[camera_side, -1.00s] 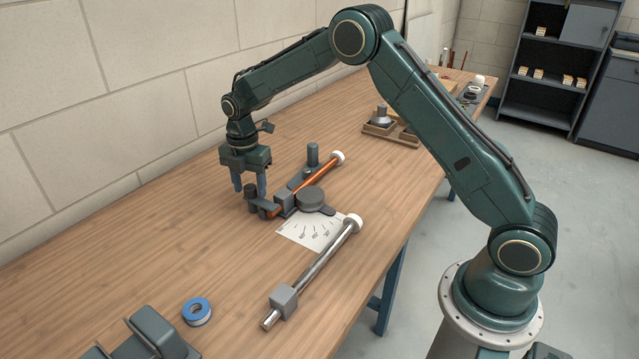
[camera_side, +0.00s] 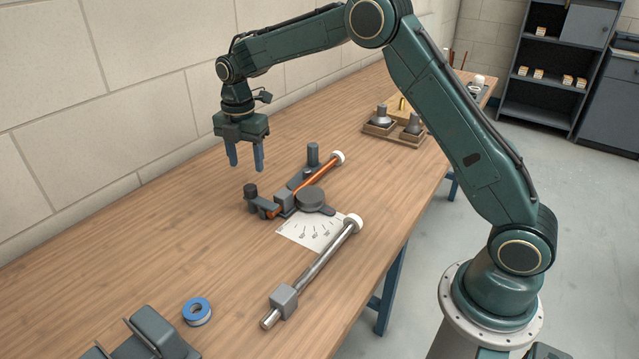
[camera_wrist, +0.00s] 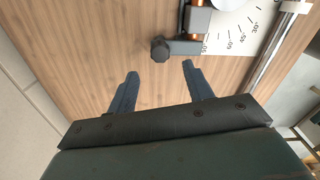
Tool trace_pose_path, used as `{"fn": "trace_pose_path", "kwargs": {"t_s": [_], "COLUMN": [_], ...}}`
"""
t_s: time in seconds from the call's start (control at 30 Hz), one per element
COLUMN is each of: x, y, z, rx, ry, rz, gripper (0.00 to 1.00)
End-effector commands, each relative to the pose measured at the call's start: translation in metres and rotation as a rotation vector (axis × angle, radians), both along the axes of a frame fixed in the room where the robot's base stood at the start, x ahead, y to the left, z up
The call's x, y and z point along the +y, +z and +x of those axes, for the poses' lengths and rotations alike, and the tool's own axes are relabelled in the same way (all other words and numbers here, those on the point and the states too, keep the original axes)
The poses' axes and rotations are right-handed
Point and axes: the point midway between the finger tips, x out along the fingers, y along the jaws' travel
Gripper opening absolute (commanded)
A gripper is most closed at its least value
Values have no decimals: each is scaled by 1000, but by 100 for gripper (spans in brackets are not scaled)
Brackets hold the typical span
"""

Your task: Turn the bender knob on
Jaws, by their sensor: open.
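The bender knob (camera_side: 250,190) is a small dark upright knob at the left end of the bender's short arm. In the wrist view the knob (camera_wrist: 160,49) shows just beyond my fingertips, roughly between them. The bender (camera_side: 311,198) is grey, with an orange copper tube (camera_side: 322,174) lying through it and a printed angle sheet (camera_side: 310,233) beside it. My gripper (camera_side: 247,168) is open and empty, pointing down. It hangs above and behind the knob, apart from it. Both fingers (camera_wrist: 158,70) also show in the wrist view.
A long steel lever (camera_side: 322,264) with a white end lies in front of the bender. A blue tape roll (camera_side: 197,312) and a dark grey block-shaped fixture (camera_side: 158,332) are at the near left. A wooden tray (camera_side: 380,129) stands farther back. The wall borders the table at left.

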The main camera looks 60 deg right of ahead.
Motion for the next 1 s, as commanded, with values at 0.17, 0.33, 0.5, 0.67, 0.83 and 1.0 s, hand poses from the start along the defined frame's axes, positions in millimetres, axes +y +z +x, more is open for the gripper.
{"fn": "trace_pose_path", "kwargs": {"t_s": [0.17,0.33,0.5,0.67,0.83,1.0], "x": [0,0,0,0,0,0], "y": [31,51,62,64,63,66], "z": [1,0,0,0,0,-2], "rx": [-3,-1,-1,0,0,-4], "ry": [1,1,1,1,1,-8], "rz": [0,0,0,0,0,0], "gripper": [51,51,51,51,51,51]}}
